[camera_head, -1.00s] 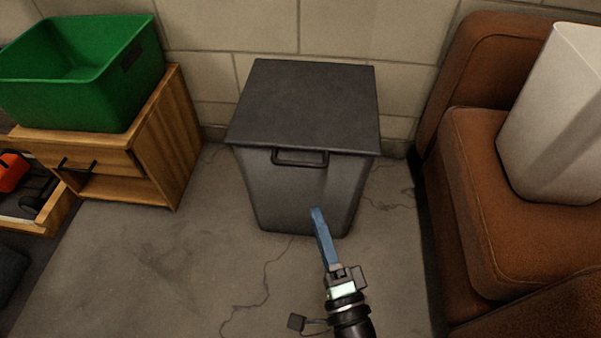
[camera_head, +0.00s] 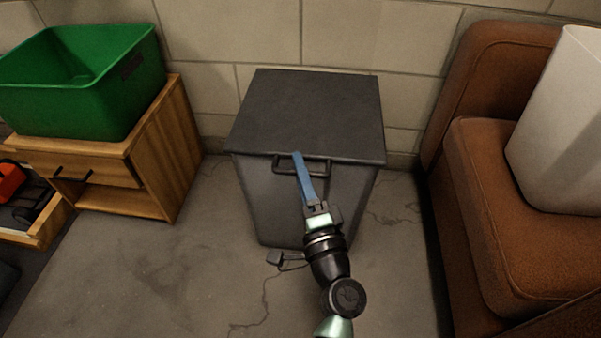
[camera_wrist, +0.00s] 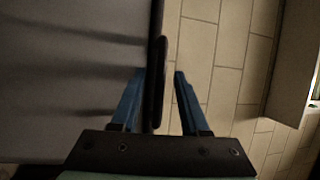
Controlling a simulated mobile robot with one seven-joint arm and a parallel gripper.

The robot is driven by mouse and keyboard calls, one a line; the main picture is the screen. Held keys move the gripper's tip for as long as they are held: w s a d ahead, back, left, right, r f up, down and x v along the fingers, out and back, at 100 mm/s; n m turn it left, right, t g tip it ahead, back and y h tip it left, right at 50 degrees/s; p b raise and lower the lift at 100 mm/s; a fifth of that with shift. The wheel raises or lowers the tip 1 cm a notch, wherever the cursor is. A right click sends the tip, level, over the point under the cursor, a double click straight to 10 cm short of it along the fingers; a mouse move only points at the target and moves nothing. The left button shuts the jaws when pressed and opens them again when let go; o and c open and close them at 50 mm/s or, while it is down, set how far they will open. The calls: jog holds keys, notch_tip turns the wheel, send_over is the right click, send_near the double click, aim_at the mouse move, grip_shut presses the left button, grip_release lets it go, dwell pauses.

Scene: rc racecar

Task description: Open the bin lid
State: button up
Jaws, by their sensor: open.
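The dark grey bin (camera_head: 275,205) stands against the wall in the head view, with its flat lid (camera_head: 310,112) closed. A black bar handle (camera_head: 319,165) sticks out at the lid's front edge. My gripper (camera_head: 298,156) has blue fingers and reaches up to the left part of the handle. In the wrist view my gripper (camera_wrist: 160,75) is open, with one finger on each side of the handle (camera_wrist: 157,80). The handle lies nearer the left finger. Whether either finger touches it I cannot tell.
A green tub (camera_head: 85,85) sits on a wooden cabinet (camera_head: 150,165) at the left. A brown sofa (camera_head: 500,190) with a pale container (camera_head: 565,125) stands at the right.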

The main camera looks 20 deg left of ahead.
grip_shut()
dwell(1.4)
